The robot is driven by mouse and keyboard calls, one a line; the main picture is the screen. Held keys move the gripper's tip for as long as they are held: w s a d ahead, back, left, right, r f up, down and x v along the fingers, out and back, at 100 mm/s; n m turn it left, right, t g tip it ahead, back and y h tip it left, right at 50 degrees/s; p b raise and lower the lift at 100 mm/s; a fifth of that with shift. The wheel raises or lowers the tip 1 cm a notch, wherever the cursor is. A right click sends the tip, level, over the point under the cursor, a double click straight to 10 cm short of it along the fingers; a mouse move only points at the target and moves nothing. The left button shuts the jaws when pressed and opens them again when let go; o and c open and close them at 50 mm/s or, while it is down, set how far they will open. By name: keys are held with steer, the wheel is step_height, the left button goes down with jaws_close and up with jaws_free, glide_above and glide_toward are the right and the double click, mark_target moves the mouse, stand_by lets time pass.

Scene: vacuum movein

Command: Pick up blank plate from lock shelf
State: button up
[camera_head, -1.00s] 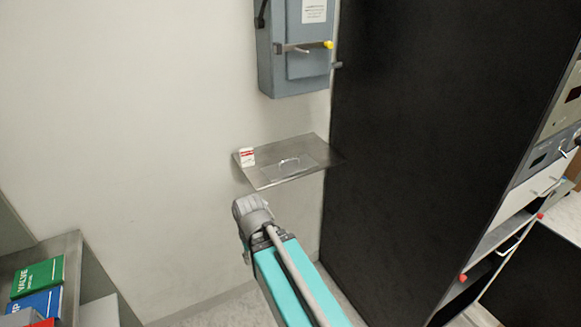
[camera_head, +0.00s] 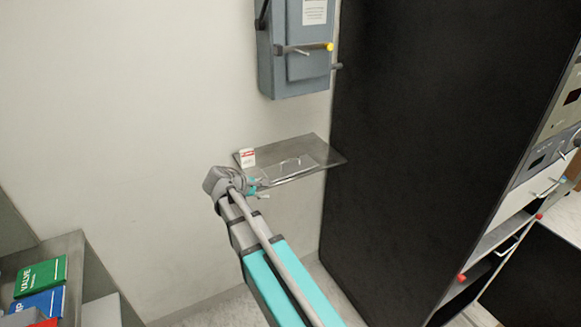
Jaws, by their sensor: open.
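The lock shelf (camera_head: 316,148) is a thin metal ledge on the pale wall, left of the tall black cabinet. The blank plate (camera_head: 283,173) is a flat metallic sheet with a raised handle, lying on the shelf. My gripper (camera_head: 262,188) is small in view at the shelf's front left edge, just left of the plate, with its fingers pointing right. It is open and appears empty. My wrist and gripper hide the shelf's near left corner. I cannot tell the gripper's exact height relative to the shelf.
A small red-and-white tag (camera_head: 247,157) stands at the shelf's left back. A grey switch box (camera_head: 295,70) with a yellow-tipped lever hangs above. The black cabinet (camera_head: 420,120) closes off the right side.

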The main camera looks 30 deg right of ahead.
mark_target(284, 162)
steer(key=w+r+n+h, duration=0.1)
steer(key=w, duration=0.1)
steer(key=w+r+n+t+h, duration=0.1)
steer(key=r, duration=0.1)
steer(key=w+r+n+h, duration=0.1)
steer(key=w+r, duration=0.1)
steer(key=shift+w+d+r+n+t, duration=0.15)
steer(key=shift+w+d+n+t, duration=0.15)
steer(key=shift+w+n, duration=0.1)
steer(key=shift+s, duration=0.1)
steer(key=b+x, duration=0.2)
steer(key=x, duration=0.5)
steer(key=shift+d, duration=0.35)
steer(key=shift+w+d, duration=0.2)
steer(key=shift+d, duration=0.2)
steer(key=shift+d+f, duration=0.1)
steer(key=shift+f, duration=0.1)
steer(key=shift+r+b+x, duration=0.1)
steer(key=shift+b+x, duration=0.35)
steer(key=shift+x, duration=0.8)
steer(key=shift+r+b+x, duration=0.15)
steer(key=shift+b+x, duration=0.3)
steer(key=shift+x, duration=0.8)
steer(key=shift+s, duration=0.1)
jaws_close()
